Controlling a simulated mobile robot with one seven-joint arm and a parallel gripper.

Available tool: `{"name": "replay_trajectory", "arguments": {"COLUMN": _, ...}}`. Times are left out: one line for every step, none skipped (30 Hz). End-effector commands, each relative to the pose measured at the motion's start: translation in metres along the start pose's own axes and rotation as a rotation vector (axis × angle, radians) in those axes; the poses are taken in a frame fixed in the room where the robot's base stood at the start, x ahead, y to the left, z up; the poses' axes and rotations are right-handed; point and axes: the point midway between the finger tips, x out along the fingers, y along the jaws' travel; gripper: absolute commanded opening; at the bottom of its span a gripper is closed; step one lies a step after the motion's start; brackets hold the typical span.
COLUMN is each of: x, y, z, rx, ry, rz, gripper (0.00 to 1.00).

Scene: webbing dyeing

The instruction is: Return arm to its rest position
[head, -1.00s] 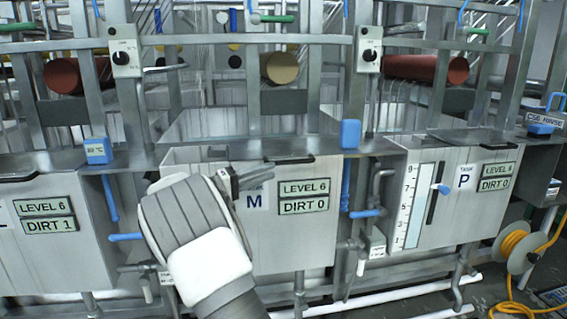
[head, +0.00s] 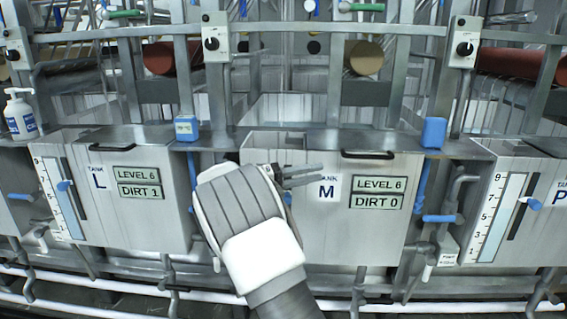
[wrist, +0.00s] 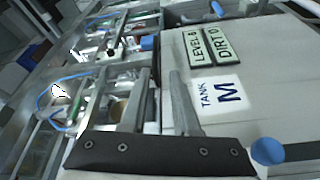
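My gripper (head: 318,173) is raised in front of the tank M front panel (head: 290,225) in the head view, its fingers pointing right, just above the "M" label. In the wrist view, the two fingers of my gripper (wrist: 160,74) stand apart with nothing between them, so it is open and empty. The tank M panel (wrist: 265,90) fills the right of that view, tilted. My grey and white forearm covers the panel's lower left in the head view.
Tank L (head: 150,215) with a slider gauge is on the left, tank P (head: 545,235) at the right edge. A white pump bottle (head: 20,115) stands at far left. Blue-handled valves (head: 440,218) and white floor pipes (head: 420,308) run between and below the tanks.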

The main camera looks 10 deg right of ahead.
Motion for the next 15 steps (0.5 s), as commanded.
{"name": "replay_trajectory", "arguments": {"x": 0.008, "y": 0.005, "z": 0.007, "rx": -0.005, "ry": -0.023, "rz": -0.034, "gripper": 0.30}}
{"name": "replay_trajectory", "arguments": {"x": 0.013, "y": 0.007, "z": 0.012, "rx": -0.013, "ry": -0.039, "rz": -0.061, "gripper": 0.30}}
{"name": "replay_trajectory", "arguments": {"x": 0.020, "y": 0.010, "z": 0.021, "rx": -0.024, "ry": -0.062, "rz": -0.103, "gripper": 0.30}}
{"name": "replay_trajectory", "arguments": {"x": 0.025, "y": 0.013, "z": 0.028, "rx": -0.032, "ry": -0.080, "rz": -0.140, "gripper": 0.30}}
{"name": "replay_trajectory", "arguments": {"x": 0.030, "y": 0.015, "z": 0.036, "rx": -0.041, "ry": -0.099, "rz": -0.179, "gripper": 0.30}}
{"name": "replay_trajectory", "arguments": {"x": 0.036, "y": 0.018, "z": 0.047, "rx": -0.053, "ry": -0.123, "rz": -0.234, "gripper": 0.30}}
{"name": "replay_trajectory", "arguments": {"x": 0.040, "y": 0.019, "z": 0.056, "rx": -0.060, "ry": -0.140, "rz": -0.276, "gripper": 0.30}}
{"name": "replay_trajectory", "arguments": {"x": 0.043, "y": 0.021, "z": 0.064, "rx": -0.069, "ry": -0.154, "rz": -0.320, "gripper": 0.30}}
{"name": "replay_trajectory", "arguments": {"x": 0.047, "y": 0.024, "z": 0.076, "rx": -0.076, "ry": -0.173, "rz": -0.375, "gripper": 0.30}}
{"name": "replay_trajectory", "arguments": {"x": 0.049, "y": 0.025, "z": 0.085, "rx": -0.080, "ry": -0.185, "rz": -0.418, "gripper": 0.30}}
{"name": "replay_trajectory", "arguments": {"x": 0.050, "y": 0.027, "z": 0.093, "rx": -0.085, "ry": -0.196, "rz": -0.460, "gripper": 0.30}}
{"name": "replay_trajectory", "arguments": {"x": 0.051, "y": 0.029, "z": 0.105, "rx": -0.088, "ry": -0.209, "rz": -0.515, "gripper": 0.30}}
{"name": "replay_trajectory", "arguments": {"x": 0.051, "y": 0.030, "z": 0.114, "rx": -0.091, "ry": -0.216, "rz": -0.557, "gripper": 0.30}}
{"name": "replay_trajectory", "arguments": {"x": 0.050, "y": 0.032, "z": 0.122, "rx": -0.092, "ry": -0.223, "rz": -0.598, "gripper": 0.30}}
{"name": "replay_trajectory", "arguments": {"x": 0.050, "y": 0.035, "z": 0.134, "rx": -0.092, "ry": -0.230, "rz": -0.653, "gripper": 0.30}}
